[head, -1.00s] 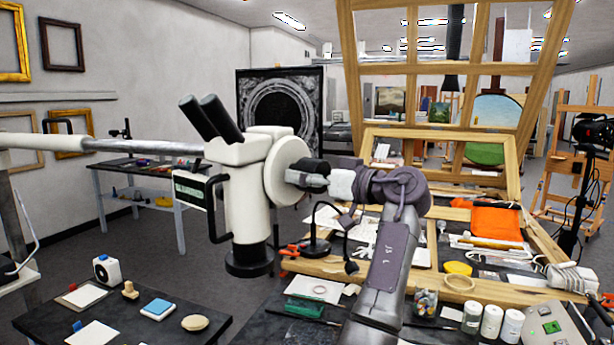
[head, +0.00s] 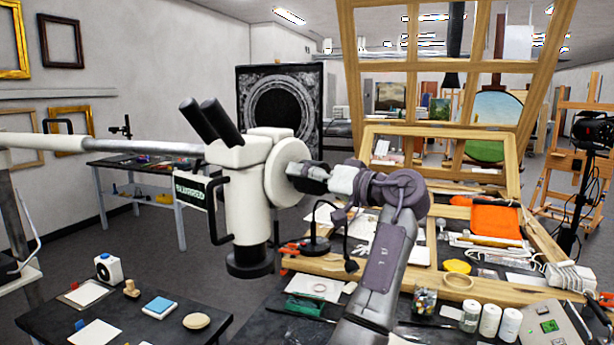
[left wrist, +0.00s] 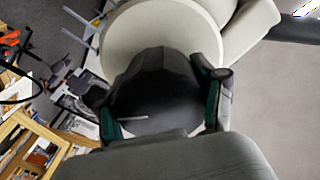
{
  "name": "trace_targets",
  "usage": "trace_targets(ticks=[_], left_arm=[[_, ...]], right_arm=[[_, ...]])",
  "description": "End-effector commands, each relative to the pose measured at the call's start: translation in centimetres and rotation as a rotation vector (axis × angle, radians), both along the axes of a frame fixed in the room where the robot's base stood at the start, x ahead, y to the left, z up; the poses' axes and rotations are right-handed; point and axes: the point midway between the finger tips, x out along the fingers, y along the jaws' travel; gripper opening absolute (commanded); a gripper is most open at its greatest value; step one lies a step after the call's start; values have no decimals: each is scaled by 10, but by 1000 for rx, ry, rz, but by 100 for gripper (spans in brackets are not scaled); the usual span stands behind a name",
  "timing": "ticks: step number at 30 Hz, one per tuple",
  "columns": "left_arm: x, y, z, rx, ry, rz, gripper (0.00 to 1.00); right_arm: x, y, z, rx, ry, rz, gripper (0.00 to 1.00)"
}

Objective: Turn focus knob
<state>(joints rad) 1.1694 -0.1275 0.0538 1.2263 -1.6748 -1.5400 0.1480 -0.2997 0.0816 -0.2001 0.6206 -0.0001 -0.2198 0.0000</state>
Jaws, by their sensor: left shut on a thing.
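The white microscope (head: 245,205) hangs on a long horizontal boom, with twin black eyepieces (head: 213,120) at its top left. A large white disc (head: 284,173) stands on its right side. My left gripper (head: 308,177) reaches this side from the right. In the left wrist view, the dark focus knob (left wrist: 158,92) sits in front of the white disc (left wrist: 165,28), between my left gripper's green-padded fingers (left wrist: 162,112). The gripper is shut on the knob, and the fingers hide part of its sides. My right gripper is in neither view.
A dark table (head: 130,325) with small blocks stands at lower left. A cluttered bench with a wooden frame (head: 395,284), jars (head: 489,320) and an orange cloth (head: 496,221) lies to the right. A black lamp (head: 315,243) stands close below my gripper.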

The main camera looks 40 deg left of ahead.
Motion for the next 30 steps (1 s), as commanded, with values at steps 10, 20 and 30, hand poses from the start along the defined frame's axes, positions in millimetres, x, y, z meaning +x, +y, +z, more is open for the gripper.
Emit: trace_targets(ticks=[10,20,30], left_arm=[[0,0,0,1,29,0,34],[0,0,0,1,27,0,92],[0,-1,0,1,27,0,95]], right_arm=[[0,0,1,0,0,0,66],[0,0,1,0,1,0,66],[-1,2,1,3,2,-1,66]])
